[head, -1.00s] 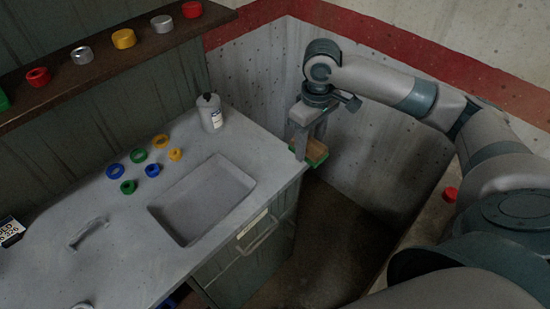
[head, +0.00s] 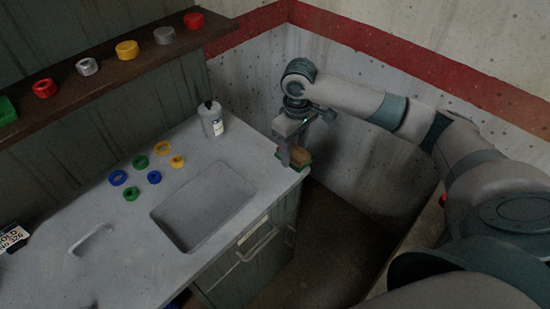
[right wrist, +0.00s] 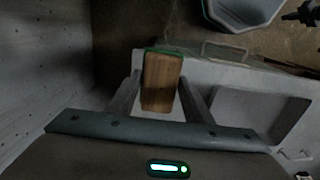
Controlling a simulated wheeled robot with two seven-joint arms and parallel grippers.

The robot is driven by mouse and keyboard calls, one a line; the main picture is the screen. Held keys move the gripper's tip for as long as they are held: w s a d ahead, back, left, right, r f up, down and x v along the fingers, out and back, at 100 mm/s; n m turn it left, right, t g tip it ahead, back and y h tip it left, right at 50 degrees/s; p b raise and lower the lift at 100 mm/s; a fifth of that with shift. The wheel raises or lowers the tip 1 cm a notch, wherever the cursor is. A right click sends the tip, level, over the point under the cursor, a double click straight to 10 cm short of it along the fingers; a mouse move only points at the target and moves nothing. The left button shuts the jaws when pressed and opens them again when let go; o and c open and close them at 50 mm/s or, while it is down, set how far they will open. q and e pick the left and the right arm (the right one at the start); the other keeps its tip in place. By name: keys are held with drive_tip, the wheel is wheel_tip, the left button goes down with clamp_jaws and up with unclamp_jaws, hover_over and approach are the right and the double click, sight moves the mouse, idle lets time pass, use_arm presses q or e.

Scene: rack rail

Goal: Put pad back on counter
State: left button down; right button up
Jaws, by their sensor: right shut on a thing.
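The pad (head: 301,154) is a small block with a brown body and a green face. My right gripper (head: 294,150) is shut on it at the counter's far right corner. In the right wrist view the pad (right wrist: 161,84) sits between the two fingers, its brown side showing and a green edge at its far end. The grey counter (head: 254,150) has a sunken sink. The pad overlaps the corner in the head view; I cannot tell whether it touches the top. My left gripper is not in view.
A spray bottle (head: 211,119) stands at the back of the counter, left of the gripper. Several coloured rings lie behind the sink (head: 203,208). A shelf (head: 118,68) holds more parts. The wall is close behind the gripper.

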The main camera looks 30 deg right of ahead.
drive_tip(key=p, duration=0.1)
hover_over(275, 169)
wheel_tip(275, 169, down, 4)
drive_tip(key=shift+w+r, duration=0.1)
drive_tip(key=shift+r, duration=0.15)
drive_tip(key=shift+f+p, duration=0.1)
drive_tip(key=shift+p, duration=0.25)
wheel_tip(275, 169, down, 3)
drive_tip(key=shift+r+p, duration=0.15)
drive_tip(key=shift+p, duration=0.55)
drive_tip(key=shift+f, duration=0.55)
drive_tip(key=shift+f, duration=0.1)
drive_tip(key=o, duration=1.1)
